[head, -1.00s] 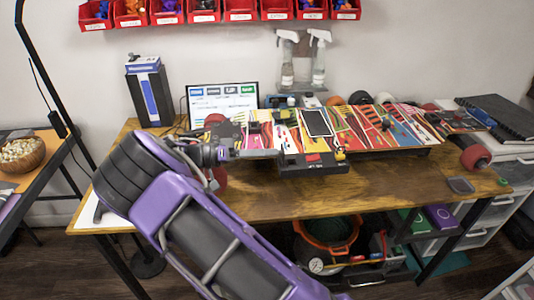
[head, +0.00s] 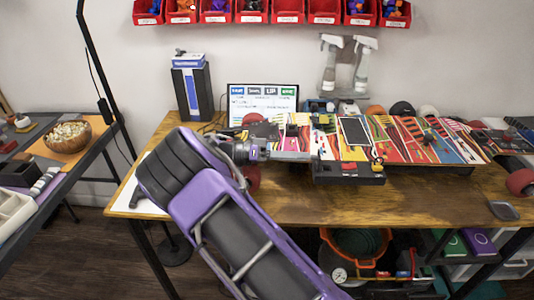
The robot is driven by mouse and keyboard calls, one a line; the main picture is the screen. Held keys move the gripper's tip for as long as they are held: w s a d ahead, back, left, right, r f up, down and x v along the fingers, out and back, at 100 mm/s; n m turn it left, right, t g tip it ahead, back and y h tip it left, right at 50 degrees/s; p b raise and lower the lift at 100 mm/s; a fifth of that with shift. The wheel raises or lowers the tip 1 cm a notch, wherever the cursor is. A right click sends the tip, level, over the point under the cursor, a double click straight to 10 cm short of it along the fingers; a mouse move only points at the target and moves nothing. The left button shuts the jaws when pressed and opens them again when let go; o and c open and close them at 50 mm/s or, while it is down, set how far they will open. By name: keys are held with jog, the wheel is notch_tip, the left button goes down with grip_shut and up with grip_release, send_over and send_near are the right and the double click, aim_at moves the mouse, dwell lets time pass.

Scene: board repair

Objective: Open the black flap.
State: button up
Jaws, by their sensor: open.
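A long board (head: 425,150) with a brightly striped deck lies across the wooden table. A dark rectangular panel with a pale rim (head: 355,131) sits on its deck. A black box-like part (head: 348,174) with a red patch on top sticks out at its front edge. I cannot tell for sure which dark part is the black flap. My gripper (head: 308,156) reaches in from the left, at the board's left part, just left of the black box-like part. Its jaws are open, but they are small here, and whether they touch anything cannot be told.
The wooden table (head: 280,208) has clear room along its front. Behind the board stand a screen (head: 262,103), a blue-and-black box (head: 192,88) and spray bottles (head: 361,68). Red bins (head: 323,11) hang on the wall. A side table with a bowl (head: 68,137) is at left.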

jog(key=a, duration=1.3)
jog(key=shift+a+r, duration=0.15)
jog(key=shift+a, duration=0.05)
jog(key=shift+a+r, duration=0.1)
jog(key=shift+a, duration=1.3)
